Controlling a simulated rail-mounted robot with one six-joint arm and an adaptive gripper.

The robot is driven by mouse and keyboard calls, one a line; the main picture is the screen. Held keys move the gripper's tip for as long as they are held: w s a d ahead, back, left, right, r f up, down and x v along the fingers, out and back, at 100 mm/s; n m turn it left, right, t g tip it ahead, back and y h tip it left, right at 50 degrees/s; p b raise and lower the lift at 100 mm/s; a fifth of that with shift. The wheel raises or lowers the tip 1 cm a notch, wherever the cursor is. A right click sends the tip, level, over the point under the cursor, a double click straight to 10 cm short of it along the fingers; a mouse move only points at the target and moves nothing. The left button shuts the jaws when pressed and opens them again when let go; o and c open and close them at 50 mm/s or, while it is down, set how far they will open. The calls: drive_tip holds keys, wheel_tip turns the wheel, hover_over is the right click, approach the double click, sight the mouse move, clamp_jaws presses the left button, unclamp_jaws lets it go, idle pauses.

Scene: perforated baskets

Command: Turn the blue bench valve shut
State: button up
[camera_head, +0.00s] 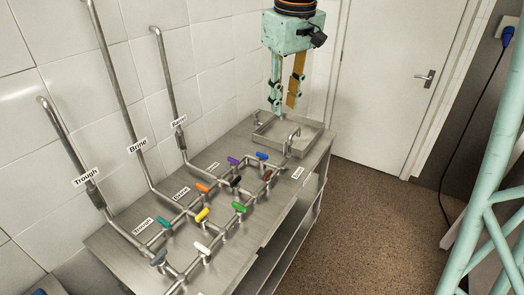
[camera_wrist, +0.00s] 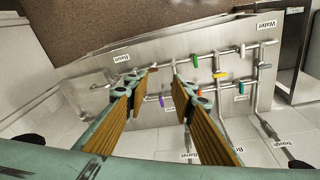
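The blue valve (camera_head: 261,156) is a small blue handle on the pipework of the steel bench (camera_head: 226,262), near its far end in the head view. It sits beside a purple handle (camera_head: 233,161). I cannot tell from its angle whether it is open or shut. My gripper (camera_head: 284,109) hangs above the far end of the bench, over the basin and well clear of the blue handle. Its two fingers are apart with nothing between them. In the wrist view my gripper (camera_wrist: 158,75) is open over the bench; I cannot make out the blue handle there.
Orange (camera_head: 203,188), yellow (camera_head: 202,215), green (camera_head: 239,207), white (camera_head: 202,248) and other handles stand close together on the pipes. A steel basin (camera_head: 310,139) with a curved spout is at the far end. Tall pipes rise along the tiled wall at left. Open floor lies right.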

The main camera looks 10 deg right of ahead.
drive_tip(key=w+f+n+g+p, duration=0.15)
drive_tip(key=w+f, duration=0.25)
drive_tip(key=w, duration=0.4)
drive_tip(key=w+f+n+t+p, duration=0.1)
drive_tip(key=w+f+p, duration=0.1)
drive_tip(key=w+f, duration=0.45)
drive_tip(key=n+g+p, duration=0.2)
drive_tip(key=p, duration=0.2)
hover_over(262, 155)
wheel_tip(262, 155, down, 13)
drive_tip(key=shift+w+d+f+t, duration=0.1)
drive_tip(key=shift+w+f+t, duration=0.15)
drive_tip(key=shift+w+f, duration=0.3)
drive_tip(key=shift+f, duration=0.15)
drive_tip(key=shift+f+p, duration=0.8)
drive_tip(key=shift+f, duration=6)
drive_tip(key=shift+c, duration=0.7)
clamp_jaws()
